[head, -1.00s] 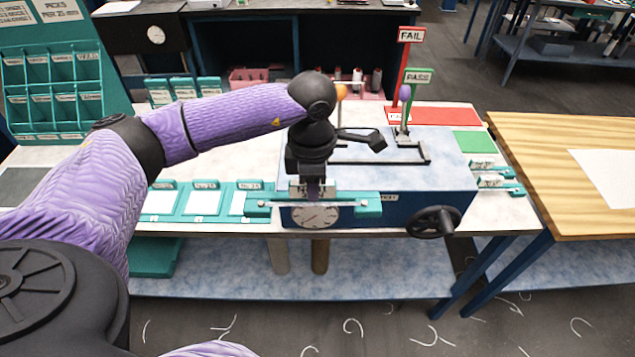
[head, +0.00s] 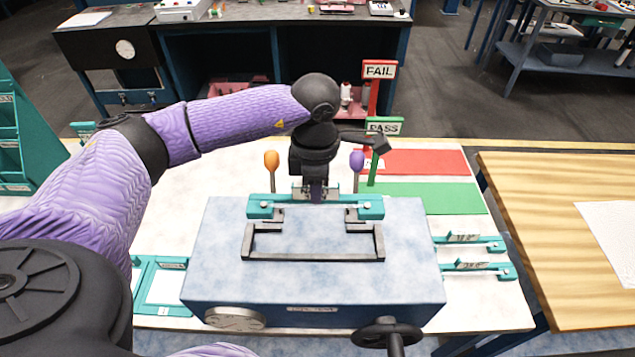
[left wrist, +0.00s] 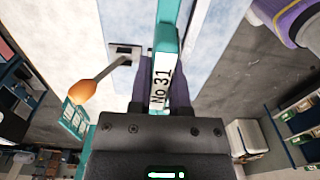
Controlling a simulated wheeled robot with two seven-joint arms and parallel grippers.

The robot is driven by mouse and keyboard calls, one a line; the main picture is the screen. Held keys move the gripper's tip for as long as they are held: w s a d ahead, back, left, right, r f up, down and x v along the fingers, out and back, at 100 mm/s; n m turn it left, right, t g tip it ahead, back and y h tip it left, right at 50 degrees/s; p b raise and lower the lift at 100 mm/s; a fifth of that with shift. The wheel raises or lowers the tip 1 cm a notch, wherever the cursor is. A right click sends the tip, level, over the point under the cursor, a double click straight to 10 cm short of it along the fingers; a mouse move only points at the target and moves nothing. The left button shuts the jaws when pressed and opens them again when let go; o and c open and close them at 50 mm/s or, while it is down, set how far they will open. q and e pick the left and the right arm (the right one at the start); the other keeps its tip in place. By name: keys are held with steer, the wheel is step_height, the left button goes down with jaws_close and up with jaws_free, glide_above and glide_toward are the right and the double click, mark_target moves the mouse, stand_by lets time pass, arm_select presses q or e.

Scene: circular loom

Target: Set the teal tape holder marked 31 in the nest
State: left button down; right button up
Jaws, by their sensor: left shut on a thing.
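The teal tape holder (head: 262,207) is a long bar held crosswise in my left gripper (head: 316,192). In the left wrist view, its white label reads No 31 (left wrist: 161,85), between the dark fingers. In the head view, it is at the back of the blue machine's top (head: 222,255), behind a dark U-shaped frame (head: 313,257) that looks like the nest. Two grey blocks stand at the frame's back ends, just below the holder. I cannot tell whether the holder touches them. My right gripper is not in view.
An orange-knobbed lever (head: 272,160) and a purple-knobbed lever (head: 357,160) stand behind the machine. FAIL (head: 379,70) and PASS (head: 384,126) signs stand by red and green pads (head: 430,198). More teal holders (head: 475,269) lie at the right. A handwheel (head: 388,334) sticks out in front.

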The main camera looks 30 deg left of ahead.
arm_select(q)
steer(key=shift+s+f, duration=0.2)
steer(key=shift+s, duration=0.4)
steer(key=shift+s+f+b, duration=0.15)
steer(key=shift+f+b, duration=0.15)
steer(key=shift+b, duration=0.15)
steer(key=shift+w+f+b, duration=0.2)
steer(key=shift+f+b, duration=0.65)
steer(key=shift+f, duration=0.35)
step_height(320, 180, down, 4)
steer(key=b, duration=0.2)
steer(key=shift+r+b, duration=0.2)
steer(key=shift+b, duration=0.15)
steer(key=shift+r, duration=0.1)
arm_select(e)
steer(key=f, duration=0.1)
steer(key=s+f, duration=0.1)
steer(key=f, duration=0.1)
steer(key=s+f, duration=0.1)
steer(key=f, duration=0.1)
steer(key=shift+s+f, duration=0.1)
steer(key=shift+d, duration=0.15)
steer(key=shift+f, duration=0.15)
